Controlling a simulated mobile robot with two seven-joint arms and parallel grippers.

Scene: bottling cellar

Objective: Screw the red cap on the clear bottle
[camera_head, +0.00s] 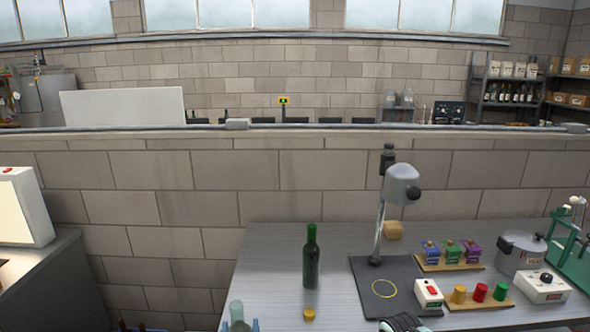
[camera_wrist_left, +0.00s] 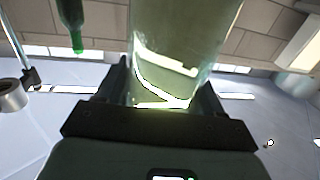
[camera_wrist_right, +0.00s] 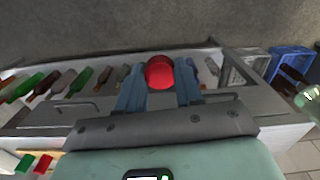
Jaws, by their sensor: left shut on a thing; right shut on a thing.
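The clear bottle (camera_head: 237,312) shows at the bottom left of the head view, with only its upper part in frame. My left gripper (camera_wrist_left: 165,100) is shut on its pale glass body, which fills the upper middle of the left wrist view. The red cap (camera_wrist_right: 159,73) is between the blue fingertips of my right gripper (camera_wrist_right: 160,88), which is shut on it. A pale glass bottle also shows at the right edge of the right wrist view (camera_wrist_right: 308,101), apart from the cap. Only a piece of my right arm shows at the head view's bottom edge; its fingertips are hidden there.
A green bottle (camera_head: 311,262) stands upright on the metal table (camera_head: 275,265), with a yellow cap (camera_head: 309,314) before it. A lamp (camera_head: 402,185) stands on a dark mat (camera_head: 405,273). Right of it are a wooden rack (camera_head: 483,303) of coloured pieces, a switch box (camera_head: 428,293) and a pot (camera_head: 521,252).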

